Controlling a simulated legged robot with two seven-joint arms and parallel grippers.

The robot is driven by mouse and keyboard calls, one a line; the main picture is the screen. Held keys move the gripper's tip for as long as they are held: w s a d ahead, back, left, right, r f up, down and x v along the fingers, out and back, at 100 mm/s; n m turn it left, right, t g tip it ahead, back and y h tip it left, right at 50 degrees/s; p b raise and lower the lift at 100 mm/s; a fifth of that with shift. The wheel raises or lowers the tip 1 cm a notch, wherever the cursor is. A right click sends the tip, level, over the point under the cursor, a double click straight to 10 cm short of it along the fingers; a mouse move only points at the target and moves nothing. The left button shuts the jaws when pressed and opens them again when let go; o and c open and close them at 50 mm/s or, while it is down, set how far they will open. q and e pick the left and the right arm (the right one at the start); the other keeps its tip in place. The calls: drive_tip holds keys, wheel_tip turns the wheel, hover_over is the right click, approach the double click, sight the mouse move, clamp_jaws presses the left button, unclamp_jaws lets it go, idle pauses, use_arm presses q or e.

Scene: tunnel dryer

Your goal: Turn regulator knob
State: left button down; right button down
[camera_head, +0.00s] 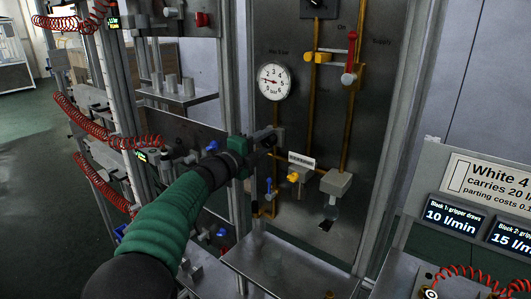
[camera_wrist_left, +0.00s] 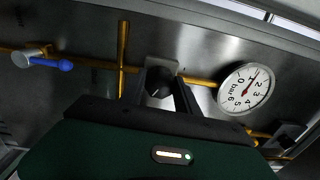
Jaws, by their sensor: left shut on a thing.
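The regulator knob (camera_wrist_left: 159,82) is a dark round knob in the left wrist view, between the fingers of my left gripper (camera_wrist_left: 165,88). In the head view my left gripper (camera_head: 272,140) reaches the panel just below the round white pressure gauge (camera_head: 274,82); the knob is hidden there by the gripper. The gripper is shut on the knob. The gauge also shows in the left wrist view (camera_wrist_left: 246,88), tilted, with a red needle and a bar scale. My right gripper is in neither view.
Yellow pipes cross the grey panel (camera_head: 290,225). A red-handled supply valve (camera_head: 350,48) is at upper right. A yellow knob (camera_head: 293,177) and a blue-handled valve (camera_head: 269,187) sit below the gripper. Red coiled hoses (camera_head: 95,140) hang at left. Displays (camera_head: 453,216) stand at right.

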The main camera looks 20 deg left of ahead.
use_arm(q)
drive_tip(key=m+b, duration=0.1)
drive_tip(key=m, duration=0.1)
drive_tip(key=f+m+b, duration=0.1)
drive_tip(key=m+b, duration=0.1)
drive_tip(key=shift+f+m+b, duration=0.2)
drive_tip(key=shift+m+b, duration=0.1)
drive_tip(key=shift+r+m+b, duration=0.2)
drive_tip(key=shift+m+b, duration=0.95)
drive_tip(key=shift+m, duration=0.75)
drive_tip(key=shift+r, duration=0.1)
drive_tip(key=c, duration=1.2)
unclamp_jaws()
drive_tip(key=shift+c, duration=0.2)
drive_tip(key=o, duration=0.3)
drive_tip(key=shift+r, duration=0.15)
drive_tip(key=shift+o, duration=0.2)
drive_tip(key=shift+s+a+r, duration=0.1)
